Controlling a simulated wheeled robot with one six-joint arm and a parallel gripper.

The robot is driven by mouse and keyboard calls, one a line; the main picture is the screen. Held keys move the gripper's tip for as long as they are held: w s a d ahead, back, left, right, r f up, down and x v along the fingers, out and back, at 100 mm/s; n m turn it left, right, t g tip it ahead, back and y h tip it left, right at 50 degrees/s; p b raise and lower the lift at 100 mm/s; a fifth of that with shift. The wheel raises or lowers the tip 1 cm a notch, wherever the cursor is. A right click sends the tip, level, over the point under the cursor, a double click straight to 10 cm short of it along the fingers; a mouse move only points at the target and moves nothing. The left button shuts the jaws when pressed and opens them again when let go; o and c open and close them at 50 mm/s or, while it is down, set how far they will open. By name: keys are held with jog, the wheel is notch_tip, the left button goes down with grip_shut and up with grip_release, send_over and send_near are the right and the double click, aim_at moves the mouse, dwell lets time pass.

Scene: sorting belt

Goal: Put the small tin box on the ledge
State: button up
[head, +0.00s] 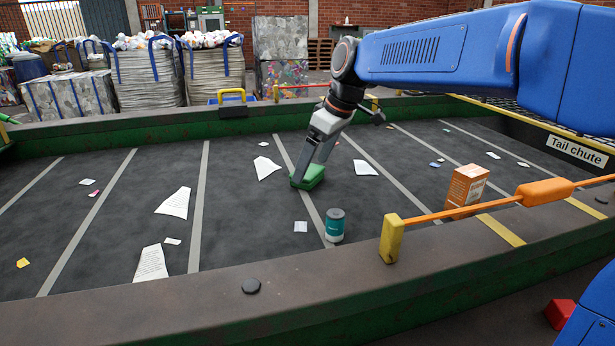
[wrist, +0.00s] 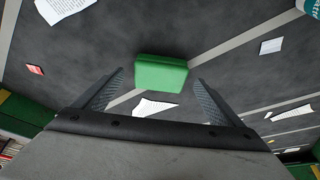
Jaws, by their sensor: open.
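The small tin box, green with rounded edges, lies on the dark belt; it shows in the head view (head: 312,177) and in the wrist view (wrist: 161,73). My gripper (head: 312,172) is down at the box in the head view and hides part of it. In the wrist view my gripper (wrist: 160,88) has its two fingers wide apart, with the box between and slightly beyond the tips. I cannot tell whether either finger touches it. I cannot clearly make out which surface is the ledge; a brown rim (head: 330,277) runs along the belt's near side.
An orange carton (head: 464,188) stands to the right, behind an orange bar (head: 480,205) on a yellow post. Paper scraps (head: 174,203) lie flat around.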

aim_at(310, 171)
jog(key=shift+x, duration=1.35)
jog(key=shift+c, duration=0.3)
jog(key=c, duration=1.2)
jog(key=shift+r, duration=0.15)
notch_tip(310, 171, up, 18)
jog(key=shift+f, duration=0.1)
